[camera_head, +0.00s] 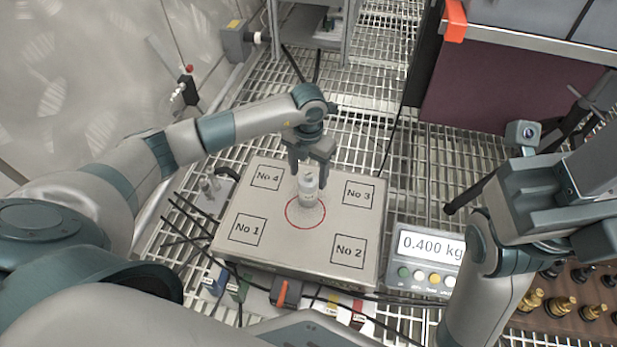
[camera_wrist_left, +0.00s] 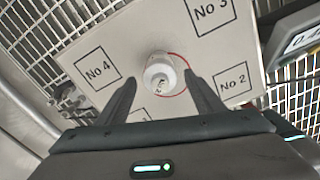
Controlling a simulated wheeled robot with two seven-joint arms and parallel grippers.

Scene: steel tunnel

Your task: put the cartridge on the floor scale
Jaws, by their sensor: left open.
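The cartridge (camera_head: 308,188), a small white cylinder, stands upright on the floor scale's metal plate (camera_head: 300,248), within the red circle. The plate carries squares marked No 1 to No 4. My left gripper (camera_head: 308,170) is open just above the cartridge, fingers pointing down. In the left wrist view the cartridge (camera_wrist_left: 160,75) shows beyond the gap between the open fingertips (camera_wrist_left: 162,82), apart from both. The scale's display (camera_head: 432,246) reads 0.400 kg. My right gripper (camera_head: 550,205) is at the right, away from the scale; its finger opening is unclear.
Steel grating (camera_head: 440,170) surrounds the scale. Black cables run along its left and front sides. Coloured items (camera_head: 335,305) lie at its front edge. A board with brass and black pieces (camera_head: 560,308) is at the lower right. A dark red panel (camera_head: 490,95) stands at the back right.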

